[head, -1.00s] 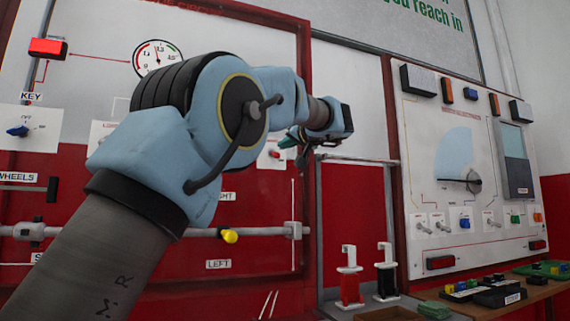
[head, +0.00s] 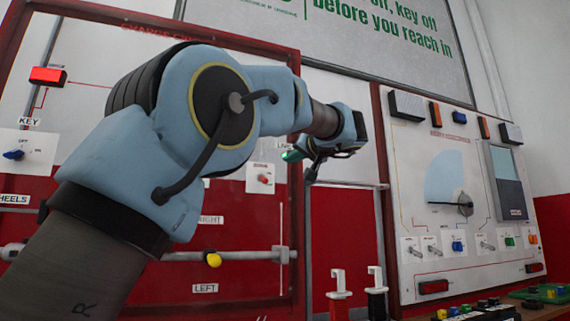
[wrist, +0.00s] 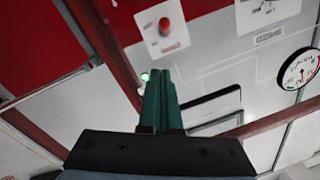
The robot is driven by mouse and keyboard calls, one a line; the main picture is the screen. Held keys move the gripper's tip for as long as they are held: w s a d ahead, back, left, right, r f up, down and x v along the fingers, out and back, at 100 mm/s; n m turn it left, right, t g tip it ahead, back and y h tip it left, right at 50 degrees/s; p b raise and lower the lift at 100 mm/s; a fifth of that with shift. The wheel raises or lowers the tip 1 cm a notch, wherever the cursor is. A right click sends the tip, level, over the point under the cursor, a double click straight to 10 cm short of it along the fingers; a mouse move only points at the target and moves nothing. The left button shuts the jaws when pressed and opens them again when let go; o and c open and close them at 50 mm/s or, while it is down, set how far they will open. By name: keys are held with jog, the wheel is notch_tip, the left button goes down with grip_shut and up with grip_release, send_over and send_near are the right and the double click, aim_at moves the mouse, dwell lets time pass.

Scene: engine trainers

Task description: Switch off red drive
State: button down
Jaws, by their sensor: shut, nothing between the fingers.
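A red knob (head: 263,179) sits on a small white plate on the left red-and-white panel in the head view. Its label is too small to read surely. The wrist view shows a red knob on a white plate (wrist: 165,28), beyond the fingertips and near the top. My gripper (head: 291,156) is at the panel's right edge, a little above and right of the plate in the head view. Its green fingers (wrist: 160,75) are shut and empty, apart from the knob. A small green light (wrist: 145,76) shows beside the fingertips.
A lit red lamp (head: 47,76) and a blue key switch (head: 14,155) are on the left panel. A yellow knob (head: 213,260) sits on the rail. A second panel (head: 410,185) with toggles stands right. Below are red (head: 339,299) and black (head: 377,302) handled items.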

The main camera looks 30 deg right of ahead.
jog(key=shift+s+f, duration=0.25)
jog(key=shift+s, duration=0.55)
jog(key=shift+s+f, duration=0.2)
jog(key=shift+s, duration=0.55)
